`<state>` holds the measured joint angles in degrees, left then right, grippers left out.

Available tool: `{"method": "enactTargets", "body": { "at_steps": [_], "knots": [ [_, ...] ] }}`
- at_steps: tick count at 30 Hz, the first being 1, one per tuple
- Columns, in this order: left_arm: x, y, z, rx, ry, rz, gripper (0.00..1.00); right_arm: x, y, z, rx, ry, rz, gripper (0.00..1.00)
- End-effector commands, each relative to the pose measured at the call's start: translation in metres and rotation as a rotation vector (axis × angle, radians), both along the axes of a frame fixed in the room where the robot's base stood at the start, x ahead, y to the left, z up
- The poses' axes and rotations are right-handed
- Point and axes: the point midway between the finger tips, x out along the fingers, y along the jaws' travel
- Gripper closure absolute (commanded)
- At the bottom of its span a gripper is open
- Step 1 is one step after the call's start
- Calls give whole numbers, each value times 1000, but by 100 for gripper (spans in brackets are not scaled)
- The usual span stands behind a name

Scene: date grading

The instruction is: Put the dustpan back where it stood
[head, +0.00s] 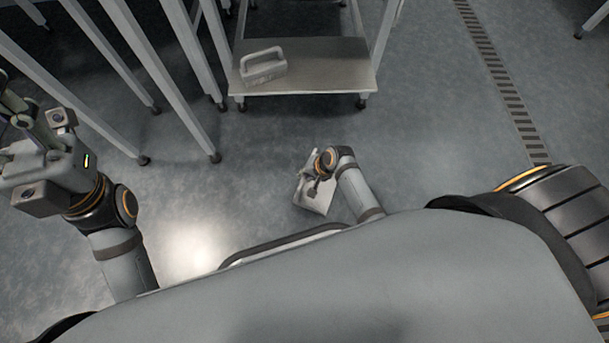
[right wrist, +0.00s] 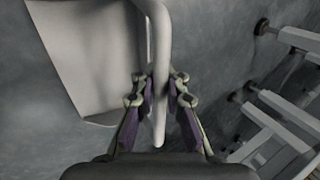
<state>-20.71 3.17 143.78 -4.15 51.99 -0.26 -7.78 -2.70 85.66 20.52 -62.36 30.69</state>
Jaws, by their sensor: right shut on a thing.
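The dustpan (head: 318,199) is pale grey and low in front of my body in the head view, above or on the floor; I cannot tell if it touches. My right gripper (head: 314,184) is shut on its handle. In the right wrist view the handle (right wrist: 158,75) runs between the two fingers of my right gripper (right wrist: 160,98), and the broad pan (right wrist: 95,60) lies to the left. My left gripper (head: 18,112) is at the left edge of the head view, away from the dustpan; its fingers are partly cut off and their opening is unclear.
A low trolley shelf (head: 335,72) on casters stands ahead, with a grey handled container (head: 263,68) on its left side. Metal table legs (head: 165,75) rise at the left. A drain grating (head: 497,70) runs along the floor at the right. The floor (head: 440,140) between is clear.

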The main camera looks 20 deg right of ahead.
Motion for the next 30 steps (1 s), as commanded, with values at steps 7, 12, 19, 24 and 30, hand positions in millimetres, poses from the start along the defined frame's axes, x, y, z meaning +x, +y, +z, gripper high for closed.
{"method": "enactTargets", "body": {
  "at_steps": [7, 12, 19, 24, 30],
  "knots": [
    [-1, 0, 1, 0, -3, 0, 60, 1, 0, 1, 0, -1, 0, 100],
    [-1, 0, 0, 0, -4, 0, 60, 0, 0, -2, 1, -1, 1, 100],
    [-1, -1, -2, 7, -5, -3, 60, 1, 0, -7, 1, -1, 1, 100],
    [-1, -2, -2, 10, -5, -4, 60, 1, 0, -7, 1, -1, 1, 72],
    [-1, -2, -2, 10, -5, -4, 60, 0, 0, -7, 0, 0, 1, 61]
  ]
}}
